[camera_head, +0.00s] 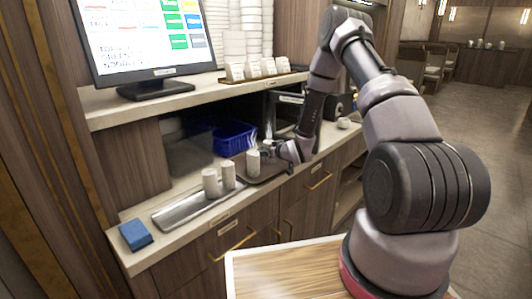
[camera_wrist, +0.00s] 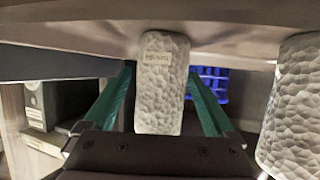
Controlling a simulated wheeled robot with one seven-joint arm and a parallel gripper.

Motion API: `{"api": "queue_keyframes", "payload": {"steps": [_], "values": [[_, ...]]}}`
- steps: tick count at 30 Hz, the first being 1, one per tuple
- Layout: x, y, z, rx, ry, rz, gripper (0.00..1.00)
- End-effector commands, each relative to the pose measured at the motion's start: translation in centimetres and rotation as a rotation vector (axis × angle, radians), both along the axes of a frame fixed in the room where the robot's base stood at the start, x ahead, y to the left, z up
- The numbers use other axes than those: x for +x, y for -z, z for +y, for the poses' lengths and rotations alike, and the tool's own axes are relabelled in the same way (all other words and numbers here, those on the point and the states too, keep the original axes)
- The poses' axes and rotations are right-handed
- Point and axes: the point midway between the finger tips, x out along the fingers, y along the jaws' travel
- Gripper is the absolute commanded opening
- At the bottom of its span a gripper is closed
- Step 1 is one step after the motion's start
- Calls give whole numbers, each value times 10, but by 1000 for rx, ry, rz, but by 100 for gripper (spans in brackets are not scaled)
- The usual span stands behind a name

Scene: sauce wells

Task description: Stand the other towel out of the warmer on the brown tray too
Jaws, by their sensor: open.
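A pale, upright cylinder (camera_head: 253,164), shaped like a rolled towel, stands at the dark brown tray (camera_head: 272,173) on the counter. The wrist view appears upside down and shows a pale dimpled cylinder with a small label (camera_wrist: 161,95) between the green fingers of my gripper (camera_wrist: 160,95). The fingers are apart, with gaps at its sides. In the head view my gripper (camera_head: 270,151) reaches in from the right, low by the cylinder. Two more pale cylinders, one left (camera_head: 210,183) and one right (camera_head: 228,176), stand by the silver tray (camera_head: 185,212). I cannot tell which box is the warmer.
A blue basket (camera_head: 234,138) stands behind the cylinders. A dark appliance (camera_head: 287,108) is under the shelf, behind my arm. A blue block (camera_head: 135,234) lies at the counter's left end. A second dimpled cylinder (camera_wrist: 292,110) is close at the wrist view's right edge. The shelf overhangs the counter.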

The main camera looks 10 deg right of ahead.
Motion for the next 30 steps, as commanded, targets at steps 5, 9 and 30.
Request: {"api": "queue_keyframes", "payload": {"steps": [5,9,30], "values": [[-31,-15,-13,0,2,0,90],[-58,-27,-22,-1,2,0,90],[-87,-99,-54,-59,65,67,90]]}}
